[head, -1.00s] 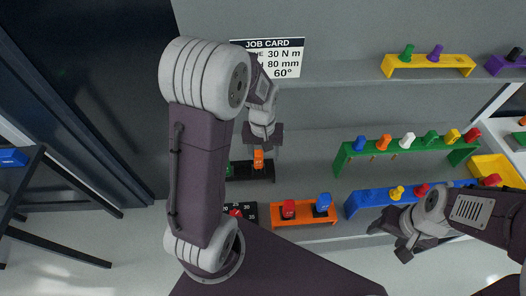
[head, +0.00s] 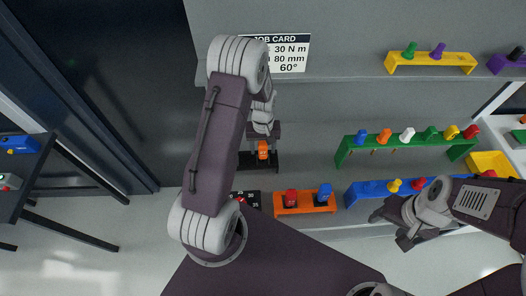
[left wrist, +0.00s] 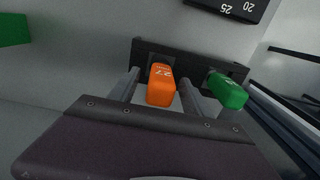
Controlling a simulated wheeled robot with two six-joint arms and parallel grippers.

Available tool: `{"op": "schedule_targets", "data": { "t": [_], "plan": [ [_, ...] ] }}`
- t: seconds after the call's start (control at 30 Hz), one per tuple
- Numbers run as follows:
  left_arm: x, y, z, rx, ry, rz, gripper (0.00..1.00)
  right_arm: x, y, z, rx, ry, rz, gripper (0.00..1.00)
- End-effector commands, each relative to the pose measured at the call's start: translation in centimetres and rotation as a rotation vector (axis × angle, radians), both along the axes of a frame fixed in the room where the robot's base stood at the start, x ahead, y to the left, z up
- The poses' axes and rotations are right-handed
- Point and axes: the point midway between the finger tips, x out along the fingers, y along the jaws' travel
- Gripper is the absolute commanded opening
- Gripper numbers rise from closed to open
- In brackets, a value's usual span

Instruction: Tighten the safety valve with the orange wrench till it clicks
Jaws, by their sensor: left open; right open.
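The orange handle marked 27 (head: 263,151), which looks like the orange wrench, stands in a black rack (head: 266,165). It also shows in the left wrist view (left wrist: 161,84), with a green handle (left wrist: 228,90) to its right. My left gripper (head: 263,132) is open, its fingers on either side of the orange handle; I cannot tell whether they touch it. My right gripper (head: 390,228) is open and empty, near the blue rack. I cannot make out the safety valve for certain.
A black plate with numbers (head: 250,196) and an orange rack (head: 305,208) with red and blue pieces stand nearby. A green rack (head: 345,156), a blue rack (head: 370,187) and a yellow bin (head: 497,160) lie right. The job card (head: 290,62) reads 30 N m, 80 mm, 60°.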

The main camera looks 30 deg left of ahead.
Motion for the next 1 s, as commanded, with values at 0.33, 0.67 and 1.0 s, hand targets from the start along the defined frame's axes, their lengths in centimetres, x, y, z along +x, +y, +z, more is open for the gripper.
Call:
{"op": "schedule_targets", "data": {
  "t": [0.33, 0.67, 1.0],
  "plan": [
    [0.1, 0.0, -2.2, 0.0, -0.002, 0.0, 0.56, 0.0, 0.0, 0.5, 0.0, 0.0, 0.0, 0.6],
    [0.1, 0.0, -2.2, 0.0, -0.002, 0.0, 0.0, 0.0, 0.0, 0.5, 0.0, 0.0, 0.0, 0.6],
    [0.3, 0.1, -0.4, 0.002, -0.008, 0.0, 0.0, 0.0, 0.0, 0.1, 0.0, 0.0, 0.0, 0.6]
  ]
}}
